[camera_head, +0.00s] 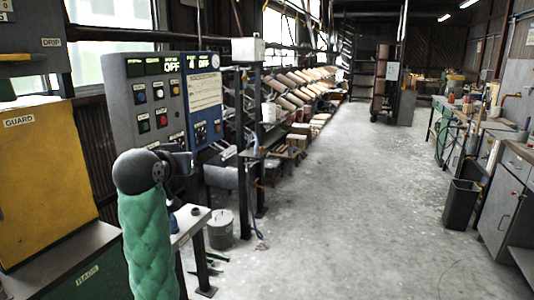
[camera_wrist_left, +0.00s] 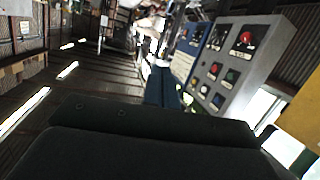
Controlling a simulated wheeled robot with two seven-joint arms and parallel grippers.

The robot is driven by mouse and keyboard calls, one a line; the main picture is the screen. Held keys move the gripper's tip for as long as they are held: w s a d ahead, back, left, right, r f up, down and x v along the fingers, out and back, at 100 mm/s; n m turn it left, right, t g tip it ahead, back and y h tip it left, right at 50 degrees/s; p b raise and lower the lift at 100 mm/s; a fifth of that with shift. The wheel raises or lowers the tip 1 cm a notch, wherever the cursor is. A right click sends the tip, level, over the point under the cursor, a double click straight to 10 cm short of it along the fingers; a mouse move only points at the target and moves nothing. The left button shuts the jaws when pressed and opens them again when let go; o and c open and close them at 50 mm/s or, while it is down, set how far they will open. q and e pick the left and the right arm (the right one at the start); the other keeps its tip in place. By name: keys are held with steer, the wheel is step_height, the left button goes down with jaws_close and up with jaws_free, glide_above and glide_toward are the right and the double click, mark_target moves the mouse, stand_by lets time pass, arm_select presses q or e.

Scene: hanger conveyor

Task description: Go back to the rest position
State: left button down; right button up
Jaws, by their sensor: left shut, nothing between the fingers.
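My left arm, in a green sleeve, rises at the lower left of the head view. My left gripper (camera_head: 182,163) points away from me, in front of the lower part of a grey control panel (camera_head: 118,95). Its fingers are small and partly hidden behind the wrist. In the left wrist view the fingers (camera_wrist_left: 162,86) are together and hold nothing. The panel's buttons and red knob (camera_wrist_left: 246,37) show to their right in that view. I cannot tell if the gripper touches the panel. My right gripper is in neither view.
A yellow guard panel (camera_head: 36,165) stands at the far left. A small table (camera_head: 188,226) and a grey bucket (camera_head: 221,230) stand beside my left arm. A black bin (camera_head: 461,204) and a workbench (camera_head: 509,205) are at the right. The floor (camera_head: 340,200) between is clear.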

arm_select(q)
steer(key=s+d+f+g+p, duration=0.1)
steer(key=s+d+f+g, duration=0.1)
steer(key=s+f, duration=0.65)
steer(key=s+d+f+m+g+p, duration=0.1)
steer(key=s+d+f+g, duration=0.2)
steer(key=f, duration=1.1)
steer(key=s+f+g+p, duration=0.1)
steer(key=s+f+g, duration=0.1)
steer(key=s+f, duration=0.75)
steer(key=s+f+g+p, duration=0.2)
steer(key=s+f+g, duration=0.3)
steer(key=s+f, duration=1.5)
steer(key=shift+s+d+m+g+y, duration=0.3)
steer(key=shift+s+d+g+y, duration=0.15)
steer(key=shift+s, duration=0.65)
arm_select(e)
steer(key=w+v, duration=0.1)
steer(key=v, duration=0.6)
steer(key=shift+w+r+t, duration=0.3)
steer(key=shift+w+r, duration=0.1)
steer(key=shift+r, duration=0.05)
